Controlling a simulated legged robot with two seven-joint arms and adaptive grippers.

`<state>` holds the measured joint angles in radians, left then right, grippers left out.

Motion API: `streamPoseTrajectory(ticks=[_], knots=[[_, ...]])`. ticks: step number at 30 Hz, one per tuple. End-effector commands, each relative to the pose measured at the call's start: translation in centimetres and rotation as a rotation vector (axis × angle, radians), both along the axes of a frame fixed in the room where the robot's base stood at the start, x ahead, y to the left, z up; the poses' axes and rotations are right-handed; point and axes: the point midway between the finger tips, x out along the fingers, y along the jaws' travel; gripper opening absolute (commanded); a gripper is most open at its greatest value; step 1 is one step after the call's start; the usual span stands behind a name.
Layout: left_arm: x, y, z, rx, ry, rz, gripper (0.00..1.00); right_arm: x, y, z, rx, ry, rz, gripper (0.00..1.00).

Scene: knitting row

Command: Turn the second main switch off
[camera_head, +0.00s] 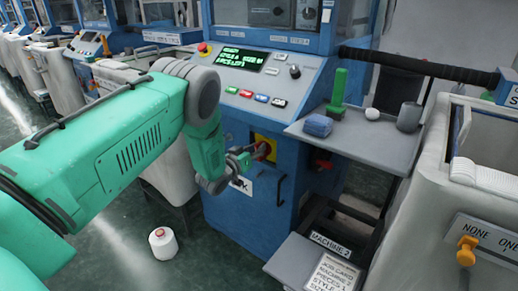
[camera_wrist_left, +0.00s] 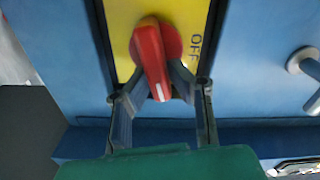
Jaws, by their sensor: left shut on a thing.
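The main switch is a red rotary handle (camera_head: 264,149) on a yellow plate (camera_head: 270,140), low on the front of the blue machine. In the left wrist view the red handle (camera_wrist_left: 153,60) points down and slightly right, with a white mark at its tip. Sideways letters "OFF" show on the yellow plate (camera_wrist_left: 120,30) to its right. My left gripper (camera_wrist_left: 162,88) is shut on the handle, one finger on each side of it. In the head view this gripper (camera_head: 250,154) is partly hidden by its own wrist. My right gripper is not in view.
Above the switch is a sloped control panel (camera_head: 290,72) with coloured buttons. A grey shelf (camera_head: 372,148) with a green-handled tool (camera_head: 338,95) juts out at right. A white yarn cone (camera_head: 162,243) stands on the floor.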

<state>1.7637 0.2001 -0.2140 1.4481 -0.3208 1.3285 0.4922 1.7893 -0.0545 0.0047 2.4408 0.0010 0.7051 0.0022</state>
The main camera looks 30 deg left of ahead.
Motion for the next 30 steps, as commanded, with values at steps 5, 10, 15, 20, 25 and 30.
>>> streamPoseTrajectory(ticks=[5,10,15,20,25,30], knots=[[0.0,0.7,0.0,-0.165,0.011,0.007,0.00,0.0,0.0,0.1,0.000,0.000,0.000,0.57],[0.0,1.0,-0.2,-0.326,0.024,0.008,0.00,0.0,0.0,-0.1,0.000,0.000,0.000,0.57],[0.0,1.3,-0.5,-0.487,0.037,0.008,0.00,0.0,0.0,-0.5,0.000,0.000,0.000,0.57],[0.1,1.5,-0.8,-0.639,0.048,0.008,0.00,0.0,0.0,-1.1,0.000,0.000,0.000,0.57],[0.1,1.7,-1.1,-0.800,0.060,0.009,0.00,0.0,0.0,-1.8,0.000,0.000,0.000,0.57],[0.1,1.9,-1.4,-0.957,0.071,0.010,0.00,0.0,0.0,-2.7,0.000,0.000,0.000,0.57]])
